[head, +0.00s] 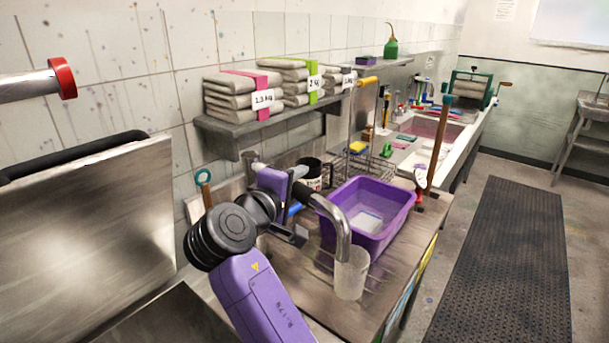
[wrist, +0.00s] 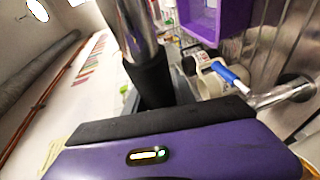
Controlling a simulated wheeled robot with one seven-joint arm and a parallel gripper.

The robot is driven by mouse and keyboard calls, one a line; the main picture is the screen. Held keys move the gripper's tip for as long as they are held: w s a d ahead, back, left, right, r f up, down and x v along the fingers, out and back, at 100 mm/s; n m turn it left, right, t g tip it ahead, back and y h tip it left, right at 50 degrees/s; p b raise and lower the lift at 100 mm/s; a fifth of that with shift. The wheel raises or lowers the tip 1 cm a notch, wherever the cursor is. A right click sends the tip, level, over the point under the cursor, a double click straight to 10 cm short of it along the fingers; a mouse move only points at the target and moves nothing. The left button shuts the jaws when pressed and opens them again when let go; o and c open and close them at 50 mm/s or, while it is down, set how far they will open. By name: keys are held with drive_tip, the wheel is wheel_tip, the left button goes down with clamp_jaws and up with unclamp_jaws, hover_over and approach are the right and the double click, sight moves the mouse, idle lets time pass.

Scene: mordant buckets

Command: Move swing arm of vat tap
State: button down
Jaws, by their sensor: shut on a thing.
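The chrome swing arm (head: 331,211) of the vat tap reaches out from the wall side and bends down at its free end. That end is over or in a translucent beaker (head: 350,274); I cannot tell which. My gripper (head: 284,200) is at the arm's wall-side part and shut on it. In the wrist view, the chrome tube with a black sleeve (wrist: 151,82) stands against the dark edge of my purple gripper. The fingertips and exact contact are hidden. A blue-handled chrome fitting (wrist: 229,76) is at right in the wrist view.
A purple tub (head: 377,207) stands on the wooden bench right of the swing arm. A wire rack (head: 362,166) is behind it. A shelf (head: 231,129) with folded cloth stacks hangs above. A steel panel (head: 90,225) is at left. The floor by the black mat (head: 505,255) is clear.

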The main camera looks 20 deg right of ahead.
drive_tip(key=shift+s+a+m+g+h+b, duration=0.15)
drive_tip(key=shift+s+a+m+g+h, duration=0.25)
drive_tip(key=shift+a+m+g+h, duration=0.3)
drive_tip(key=shift+s+a+m+g+h+b, duration=0.2)
drive_tip(key=shift+s+a+m+g+h, duration=0.15)
drive_tip(key=shift+a+m+g+h, duration=0.3)
drive_tip(key=shift+s+a+m+g+h+b, duration=0.15)
drive_tip(key=shift+s+a+m+g+h, duration=0.25)
drive_tip(key=shift+a+m+g+h, duration=0.35)
drive_tip(key=shift+d+f, duration=0.1)
drive_tip(key=shift+y, duration=0.3)
drive_tip(key=c, duration=1.1)
unclamp_jaws()
drive_tip(key=shift+o, duration=0.2)
drive_tip(key=b+v, duration=0.1)
drive_tip(key=v, duration=0.6)
drive_tip(key=shift+a+b, duration=0.3)
drive_tip(key=shift+a, duration=0.1)
drive_tip(key=shift+s, duration=0.1)
